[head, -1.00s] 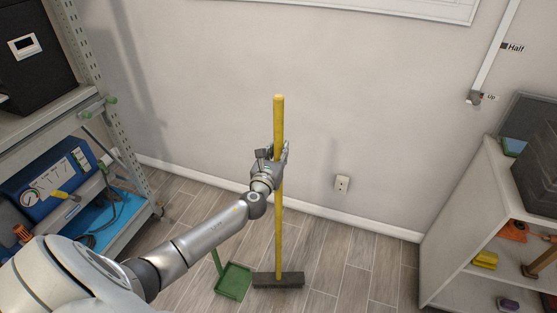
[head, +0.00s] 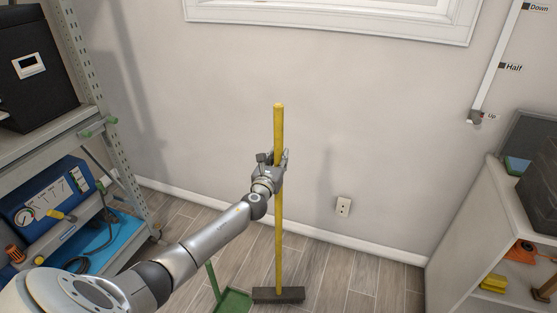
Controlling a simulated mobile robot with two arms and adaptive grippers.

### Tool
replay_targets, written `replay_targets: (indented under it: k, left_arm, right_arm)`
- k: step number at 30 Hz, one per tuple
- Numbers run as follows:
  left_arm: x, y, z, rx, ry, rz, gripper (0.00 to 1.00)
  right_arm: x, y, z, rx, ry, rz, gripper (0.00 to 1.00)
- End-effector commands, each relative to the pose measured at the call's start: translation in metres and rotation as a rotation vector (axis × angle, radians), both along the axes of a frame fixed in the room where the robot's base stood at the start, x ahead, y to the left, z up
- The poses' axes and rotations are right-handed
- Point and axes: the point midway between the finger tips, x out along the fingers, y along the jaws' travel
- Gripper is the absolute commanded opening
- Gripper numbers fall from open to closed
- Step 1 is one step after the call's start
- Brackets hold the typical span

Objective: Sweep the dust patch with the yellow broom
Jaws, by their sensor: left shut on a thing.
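The yellow broom (head: 279,225) stands upright in the middle of the head view, with its dark broom head (head: 278,295) down at the wooden floor. My left gripper (head: 279,165) is shut on the upper part of the handle; its fingers partly hide the handle there. I see no clear dust patch on the visible floor. My right gripper is not in view.
A green dustpan (head: 235,301) with an upright handle is on the floor just left of the broom head. A metal shelf (head: 92,128) with a blue device (head: 45,200) stands left, a white shelf unit (head: 465,215) right. Floor right of the broom is clear.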

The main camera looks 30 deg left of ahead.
Motion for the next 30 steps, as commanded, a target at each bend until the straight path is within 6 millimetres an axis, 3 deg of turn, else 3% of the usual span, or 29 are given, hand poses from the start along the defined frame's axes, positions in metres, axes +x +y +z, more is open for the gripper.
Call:
replay_targets:
  k: [21,30]
  left_arm:
    - [0.001,0.001,0.053,0.002,-0.006,0.001,0.00]
    - [0.001,0.000,0.053,0.002,-0.006,0.001,0.00]
  right_arm:
    - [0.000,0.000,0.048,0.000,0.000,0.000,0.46]
    - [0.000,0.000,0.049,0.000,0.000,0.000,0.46]
